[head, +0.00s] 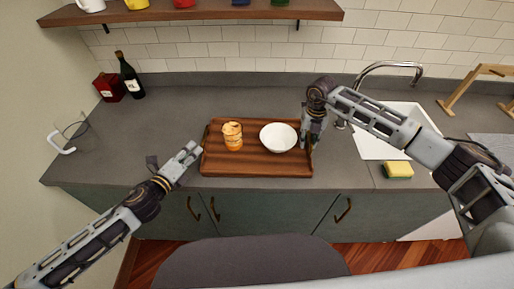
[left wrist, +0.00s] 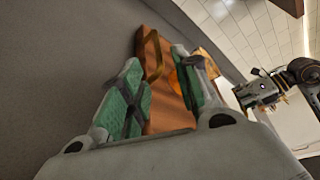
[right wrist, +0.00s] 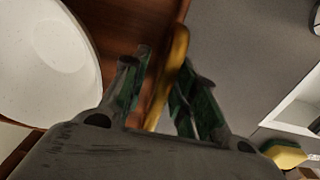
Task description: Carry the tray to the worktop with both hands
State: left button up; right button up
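The brown wooden tray (head: 255,169) lies flat on the grey worktop (head: 170,112), carrying an orange patterned cup (head: 232,142) and a white bowl (head: 279,138). My left gripper (head: 193,152) is open and empty just left of the tray. In the left wrist view the tray's brass handle (left wrist: 153,56) shows ahead, between the open fingers (left wrist: 160,80). My right gripper (head: 311,138) is at the tray's right end, pointing down. In the right wrist view its open fingers (right wrist: 165,90) stand on both sides of the other brass handle (right wrist: 175,65); contact cannot be told.
A sink (head: 372,145) with a tap (head: 390,66) and a yellow sponge (head: 398,170) are at the right. A dark bottle (head: 131,78) and red box (head: 108,87) stand at the back left. A shelf (head: 200,13) hangs above. The worktop behind the tray is clear.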

pick_arm(q)
jog(key=shift+v, duration=1.75)
jog(key=shift+s+r, duration=0.1)
pick_arm(e)
jog(key=shift+r, duration=0.2)
jog(key=shift+r, duration=5.85)
pick_arm(q)
jog(key=shift+s, duration=0.1)
pick_arm(e)
jog(key=shift+f, duration=0.1)
